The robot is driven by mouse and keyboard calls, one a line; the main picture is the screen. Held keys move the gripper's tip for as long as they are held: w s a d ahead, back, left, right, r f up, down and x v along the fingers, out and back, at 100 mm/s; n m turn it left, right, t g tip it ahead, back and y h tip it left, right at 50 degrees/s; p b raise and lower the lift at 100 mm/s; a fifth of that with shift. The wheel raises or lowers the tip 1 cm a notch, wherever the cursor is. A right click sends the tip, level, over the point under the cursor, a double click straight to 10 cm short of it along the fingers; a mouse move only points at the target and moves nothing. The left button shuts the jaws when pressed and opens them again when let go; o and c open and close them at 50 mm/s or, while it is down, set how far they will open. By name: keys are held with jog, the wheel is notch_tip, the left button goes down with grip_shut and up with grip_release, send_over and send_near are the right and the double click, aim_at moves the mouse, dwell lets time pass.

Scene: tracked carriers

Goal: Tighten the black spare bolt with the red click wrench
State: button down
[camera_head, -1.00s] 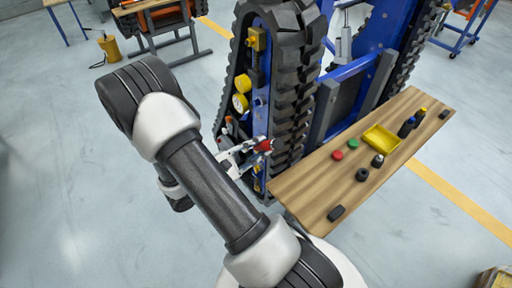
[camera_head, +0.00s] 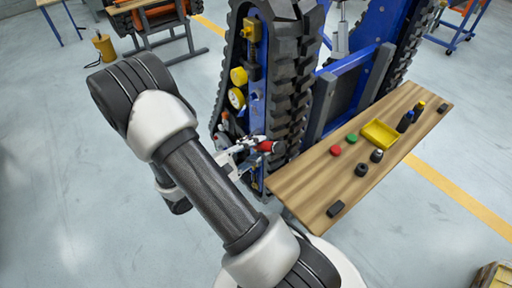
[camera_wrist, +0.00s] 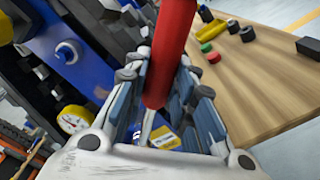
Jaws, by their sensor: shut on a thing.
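My gripper (camera_wrist: 158,95) is shut on the red click wrench (camera_wrist: 172,45), with the fingers on either side of its red handle in the wrist view. A pale shaft runs below the handle, and its far end is unclear. In the head view the gripper (camera_head: 238,157) is beside the lower part of the blue tracked carrier, and the red handle (camera_head: 264,146) points right toward the black track. I cannot make out the black spare bolt for certain, nor whether the wrench touches any bolt.
A wooden bench (camera_head: 305,182) stands at right with a yellow tray (camera_head: 380,134), a red button (camera_head: 336,150), a green button (camera_head: 351,138) and several dark items.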

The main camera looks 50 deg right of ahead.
jog(key=shift+s+a+f+m+b, duration=0.1)
jog(key=shift+s+f+m+b, duration=0.35)
jog(key=shift+b, duration=0.6)
jog(key=shift+f+m, duration=0.1)
jog(key=shift+m, duration=0.15)
jog(key=shift+s+a+f+m+b, duration=0.1)
jog(key=shift+s+f+m+b, duration=0.3)
jog(key=shift+b, duration=0.65)
jog(key=shift+w+f, duration=0.1)
jog(key=shift+w, duration=0.05)
jog(key=shift+f, duration=0.1)
jog(key=shift+s+f+m+b, duration=0.3)
jog(key=shift+f+m, duration=0.2)
jog(key=shift+m, duration=0.2)
jog(key=shift+f, duration=0.1)
jog(key=shift+s+a+f+m, duration=0.1)
jog(key=shift+s+f+m, duration=0.05)
jog(key=shift+f+m, duration=0.45)
